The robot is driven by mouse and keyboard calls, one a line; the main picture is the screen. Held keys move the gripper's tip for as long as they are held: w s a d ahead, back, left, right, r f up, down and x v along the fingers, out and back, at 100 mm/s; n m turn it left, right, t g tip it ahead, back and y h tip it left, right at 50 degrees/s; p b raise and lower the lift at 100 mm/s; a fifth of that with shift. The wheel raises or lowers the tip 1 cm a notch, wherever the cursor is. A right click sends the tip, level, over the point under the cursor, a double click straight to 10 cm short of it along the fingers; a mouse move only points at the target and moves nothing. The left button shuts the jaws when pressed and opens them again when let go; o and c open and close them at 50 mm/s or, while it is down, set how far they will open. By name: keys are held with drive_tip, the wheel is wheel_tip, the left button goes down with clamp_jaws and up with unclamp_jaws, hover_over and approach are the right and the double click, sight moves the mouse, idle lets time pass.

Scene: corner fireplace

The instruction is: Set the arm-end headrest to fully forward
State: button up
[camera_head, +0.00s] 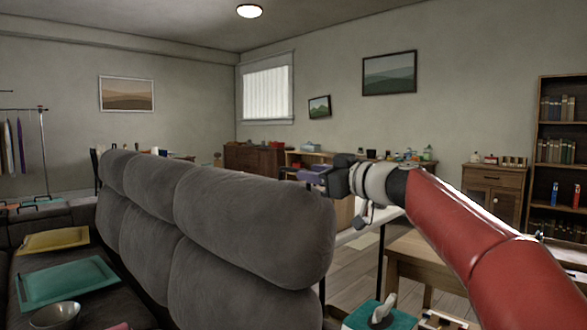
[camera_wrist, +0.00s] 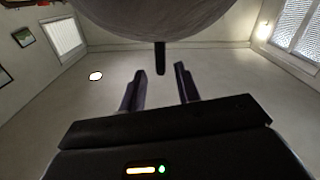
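A grey padded sofa back shows in the head view with a row of cushioned headrests along its top. The nearest, arm-end headrest (camera_head: 255,215) is at the right end of the row; I cannot tell its exact tilt. In the wrist view, its grey underside or side (camera_wrist: 165,14) fills the top edge. A dark narrow tab (camera_wrist: 160,58) sticks out from it towards my gripper (camera_wrist: 160,70). The two fingers are open, one on each side of the tab's line, with its end around fingertip level. In the head view, my gripper (camera_head: 316,180) is at the headrest's right end; contact is unclear.
A yellow tray (camera_head: 52,240), a teal tray (camera_head: 66,281) and a bowl (camera_head: 51,316) lie on the dark seat. A wooden table (camera_head: 405,262) and a tissue box (camera_head: 378,316) stand right of the sofa, below my arm. A cabinet (camera_head: 492,180) and bookshelf (camera_head: 541,130) stand behind.

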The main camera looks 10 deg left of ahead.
drive_tip(key=p+x, duration=0.2)
drive_tip(key=x, duration=0.3)
drive_tip(key=shift+a, duration=0.2)
clamp_jaws()
